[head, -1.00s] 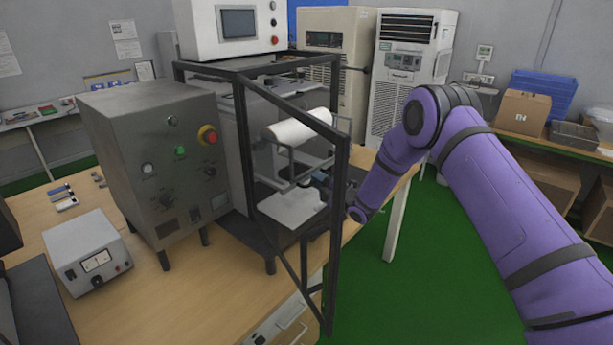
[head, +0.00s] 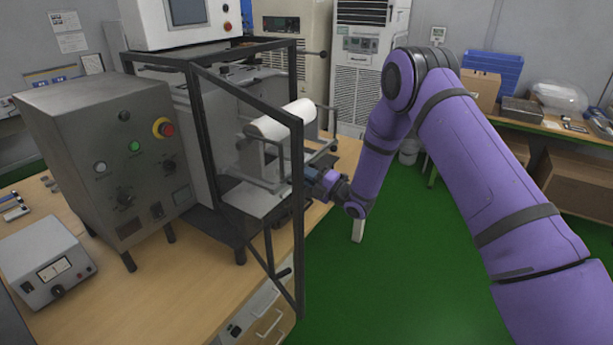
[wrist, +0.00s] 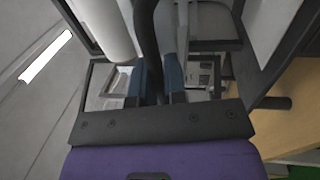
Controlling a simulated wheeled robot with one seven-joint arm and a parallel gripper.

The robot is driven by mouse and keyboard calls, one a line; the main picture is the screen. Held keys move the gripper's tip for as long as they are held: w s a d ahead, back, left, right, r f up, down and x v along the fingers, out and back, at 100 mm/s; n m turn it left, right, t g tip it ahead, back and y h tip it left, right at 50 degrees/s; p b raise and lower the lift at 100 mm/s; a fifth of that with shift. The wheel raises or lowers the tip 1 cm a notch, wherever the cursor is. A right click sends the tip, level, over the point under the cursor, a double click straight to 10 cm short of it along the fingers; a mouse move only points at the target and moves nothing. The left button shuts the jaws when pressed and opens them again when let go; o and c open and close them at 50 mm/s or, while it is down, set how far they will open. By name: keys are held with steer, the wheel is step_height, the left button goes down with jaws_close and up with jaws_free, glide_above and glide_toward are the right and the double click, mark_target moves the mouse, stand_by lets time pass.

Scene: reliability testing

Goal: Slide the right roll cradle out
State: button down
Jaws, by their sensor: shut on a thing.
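The right roll cradle (head: 262,160) is a light grey metal frame bearing a white roll (head: 283,120). In the head view, it sticks out to the right of the machine, partly behind a dark frame post. My gripper (head: 313,178) is at the cradle's right side, partly hidden by that post. In the wrist view, the blue fingers of my gripper (wrist: 156,82) are shut around a dark upright bar (wrist: 147,45) of the cradle. The white roll also shows at the upper left there (wrist: 104,28).
The dark open frame (head: 298,200) of the machine stands close to my gripper. A control box (head: 100,150) with a red button and a small meter box (head: 48,262) stand on the wooden table (head: 160,300). Green floor (head: 400,270) is clear to the right.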

steer(key=c, duration=1.2)
jaws_free()
steer(key=v, duration=1)
steer(key=shift+s+d+f, duration=0.1)
steer(key=shift+s+d, duration=0.15)
steer(key=shift+d, duration=0.05)
